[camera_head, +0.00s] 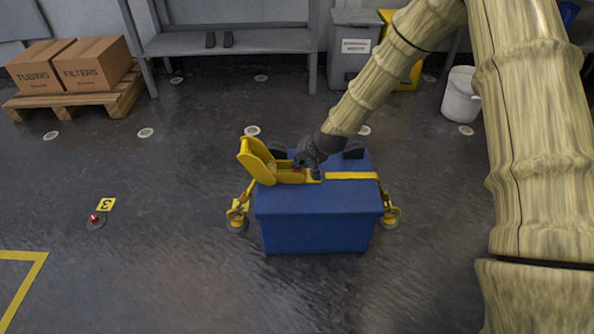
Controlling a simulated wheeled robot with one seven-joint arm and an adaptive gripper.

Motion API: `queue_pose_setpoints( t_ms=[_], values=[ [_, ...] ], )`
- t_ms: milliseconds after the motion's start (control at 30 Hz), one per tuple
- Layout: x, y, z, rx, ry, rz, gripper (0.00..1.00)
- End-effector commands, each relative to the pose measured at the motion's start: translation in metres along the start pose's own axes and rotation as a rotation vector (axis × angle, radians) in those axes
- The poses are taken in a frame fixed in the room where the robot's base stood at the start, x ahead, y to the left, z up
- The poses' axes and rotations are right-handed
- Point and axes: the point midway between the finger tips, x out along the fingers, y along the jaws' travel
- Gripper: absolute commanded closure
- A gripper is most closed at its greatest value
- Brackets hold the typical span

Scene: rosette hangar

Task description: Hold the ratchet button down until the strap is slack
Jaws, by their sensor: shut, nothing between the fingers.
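A blue crate (315,232) stands on the dark floor in the middle of the view. A yellow strap (352,176) runs across its top, and from here I cannot tell whether it is taut or slack. A yellow ratchet (258,162) sits on the top left with its handle raised. A small red spot, likely the ratchet button (296,170), shows beside my gripper. My gripper (301,165) is shut and empty, its tip at the ratchet right by the red spot. The fingertips partly hide the button, so I cannot tell if it is pressed.
Yellow hooks (390,213) hold the strap at floor anchors on both sides. A red-topped floor disc (96,220) lies at left near a yellow number marker (106,205). Boxes on a pallet (78,103), a bench (230,41), a grey bin (352,60) and a white bucket (460,100) stand behind.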

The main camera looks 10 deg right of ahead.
Motion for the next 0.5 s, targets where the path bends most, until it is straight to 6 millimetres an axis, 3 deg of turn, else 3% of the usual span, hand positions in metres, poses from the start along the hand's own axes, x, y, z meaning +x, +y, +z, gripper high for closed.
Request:
queue_pose_setpoints(
  t_ms=[500],
  values=[
    [0.0055,0.0033,0.0046,0.0,-0.004,0.001,1.0]
  ],
)
